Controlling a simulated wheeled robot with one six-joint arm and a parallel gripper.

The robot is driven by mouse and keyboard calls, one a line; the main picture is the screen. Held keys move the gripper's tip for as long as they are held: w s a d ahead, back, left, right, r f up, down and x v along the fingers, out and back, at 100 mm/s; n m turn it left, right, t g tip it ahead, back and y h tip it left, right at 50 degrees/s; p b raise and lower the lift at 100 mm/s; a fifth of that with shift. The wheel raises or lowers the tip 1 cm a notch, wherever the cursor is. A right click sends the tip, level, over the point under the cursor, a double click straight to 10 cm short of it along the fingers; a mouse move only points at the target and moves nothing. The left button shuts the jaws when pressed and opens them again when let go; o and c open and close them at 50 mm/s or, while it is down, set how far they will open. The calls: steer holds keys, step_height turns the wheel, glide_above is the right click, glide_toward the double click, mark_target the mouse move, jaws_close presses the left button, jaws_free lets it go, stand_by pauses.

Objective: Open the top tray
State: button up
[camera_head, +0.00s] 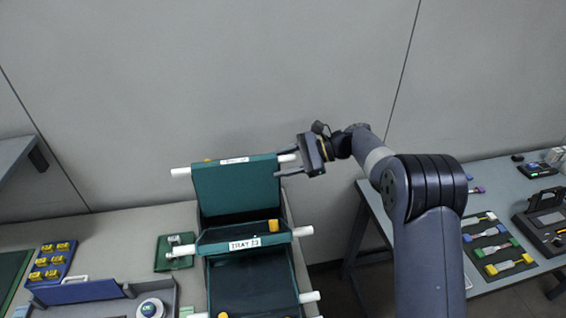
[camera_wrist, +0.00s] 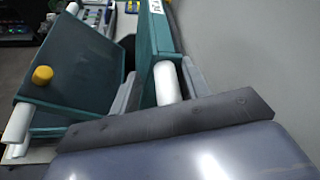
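The top tray (camera_head: 236,188) is a dark teal panel. It stands steeply raised at the back of the tray stack, with a white label on its upper edge and a white peg sticking out at each side. My gripper (camera_head: 284,163) is at its upper right corner. In the wrist view, the tray's right white peg (camera_wrist: 167,84) lies between the two grey fingers (camera_wrist: 160,88). The fingers look spread, with a gap beside the peg, so they surround it without clearly clamping it.
A second teal tray (camera_head: 225,247), with a "TRAY" label and a yellow knob (camera_head: 273,226), lies below and in front. A side table (camera_head: 492,190) with tools stands at right.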

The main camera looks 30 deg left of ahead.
steer(key=b+v, duration=0.2)
steer(key=v, duration=0.8)
steer(key=shift+d, duration=0.35)
steer(key=shift+w+r, duration=0.1)
steer(key=shift+w, duration=0.05)
steer(key=shift+c, duration=0.3)
